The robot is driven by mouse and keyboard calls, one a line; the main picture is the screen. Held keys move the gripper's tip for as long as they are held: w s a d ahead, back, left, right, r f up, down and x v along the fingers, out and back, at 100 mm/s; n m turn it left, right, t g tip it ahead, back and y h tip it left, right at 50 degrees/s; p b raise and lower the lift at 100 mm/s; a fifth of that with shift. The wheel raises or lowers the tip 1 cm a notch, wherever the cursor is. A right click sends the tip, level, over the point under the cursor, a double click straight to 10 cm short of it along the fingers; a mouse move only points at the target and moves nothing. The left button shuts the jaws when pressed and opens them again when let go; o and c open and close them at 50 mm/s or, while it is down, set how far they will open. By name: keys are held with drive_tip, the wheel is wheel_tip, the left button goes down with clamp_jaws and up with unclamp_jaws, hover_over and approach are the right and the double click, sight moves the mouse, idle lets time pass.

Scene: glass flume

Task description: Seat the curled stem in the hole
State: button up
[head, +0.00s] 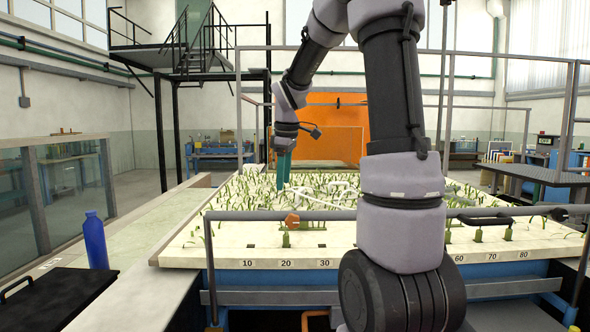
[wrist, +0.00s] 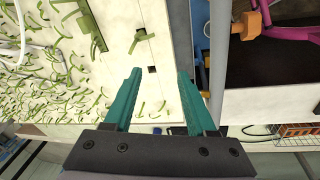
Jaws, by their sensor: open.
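My gripper (head: 283,170) hangs over the pale planted board (head: 190,252) in the head view. In the wrist view its two teal fingers (wrist: 160,72) are apart, with nothing between them. A green curled stem (wrist: 140,40) lies on a bare strip of the board beyond the fingertips. A dark square hole (wrist: 152,69) shows between the fingertips, with no stem visible in it. I cannot tell which stem in the head view is this one.
Many green stems (wrist: 60,90) crowd the board beside the strip. A grey rail (wrist: 220,50) runs along the board's edge. In the head view, a blue bottle (head: 95,240) and a black tray (head: 45,300) stand at the left. An orange piece (head: 292,221) is near the front rail.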

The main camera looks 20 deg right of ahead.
drive_tip(key=s+a+r+m+t+y, duration=0.1)
drive_tip(key=s+a+r+m+t, duration=0.1)
drive_tip(key=s+m, duration=0.5)
drive_tip(key=s+a+r+m+t+y, duration=0.1)
drive_tip(key=s+a+r+m+t, duration=0.2)
drive_tip(key=s+m, duration=0.4)
drive_tip(key=s+r, duration=0.1)
drive_tip(key=s, duration=0.7)
drive_tip(key=shift+a+r, duration=0.4)
